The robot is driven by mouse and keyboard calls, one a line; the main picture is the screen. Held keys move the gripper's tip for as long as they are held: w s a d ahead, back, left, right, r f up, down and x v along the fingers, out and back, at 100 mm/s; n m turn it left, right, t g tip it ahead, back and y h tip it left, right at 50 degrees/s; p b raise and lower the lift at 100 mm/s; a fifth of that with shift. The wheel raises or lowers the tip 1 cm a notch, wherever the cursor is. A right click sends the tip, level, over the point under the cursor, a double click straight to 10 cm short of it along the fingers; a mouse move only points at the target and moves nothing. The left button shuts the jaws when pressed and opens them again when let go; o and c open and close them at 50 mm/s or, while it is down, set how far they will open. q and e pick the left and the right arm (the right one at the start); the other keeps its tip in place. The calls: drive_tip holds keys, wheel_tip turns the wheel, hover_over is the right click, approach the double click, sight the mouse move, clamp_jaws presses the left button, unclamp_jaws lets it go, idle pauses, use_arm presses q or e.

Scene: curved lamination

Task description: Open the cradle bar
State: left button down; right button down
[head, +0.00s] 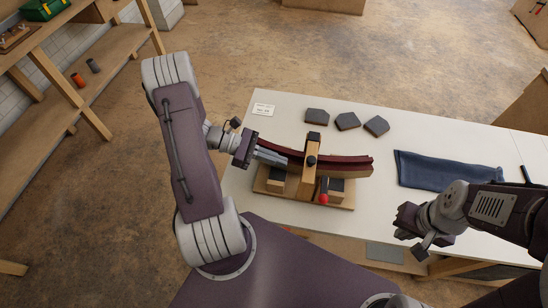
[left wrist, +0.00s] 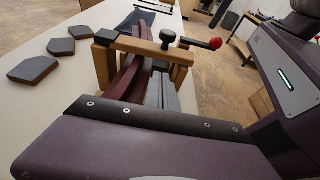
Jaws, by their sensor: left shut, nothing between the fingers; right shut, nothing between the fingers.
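The wooden cradle (head: 347,200) stands on the white table. A curved dark red lamination (head: 345,168) lies along it. A red-tipped handle (head: 323,198) is at the near end. The left wrist view also shows the bar (left wrist: 140,47), knob (left wrist: 167,36) and red tip (left wrist: 215,43). My left gripper (head: 284,160) is shut and empty, at the cradle's left part, beside the bar; contact is unclear. My right gripper (head: 414,235) is shut and empty, right of the cradle, near the table's front.
Several dark grey blocks (head: 347,121) lie behind the cradle. A small white card (head: 263,109) is at the back left. A folded blue cloth (head: 440,171) lies to the right. The tabletop between cradle and cloth is clear. Wooden shelves (head: 70,80) stand at the left.

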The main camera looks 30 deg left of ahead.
use_arm(q)
drive_tip(key=x, duration=0.6)
drive_tip(key=shift+r, duration=0.1)
drive_tip(key=w+a+r+n+g+h+p, duration=0.1)
drive_tip(key=w+r+n+g+p, duration=0.1)
drive_tip(key=w+r+n+p, duration=0.2)
drive_tip(key=w+a+r+n+g+h+p, duration=0.1)
drive_tip(key=w+r+n+g+h+p, duration=0.1)
drive_tip(key=r+n+p, duration=0.4)
drive_tip(key=shift+w+a+r+g, duration=0.15)
drive_tip(key=shift+w+r+g, duration=0.15)
drive_tip(key=shift+w+r, duration=0.9)
drive_tip(key=shift+s+r, duration=0.25)
drive_tip(key=shift+r, duration=0.05)
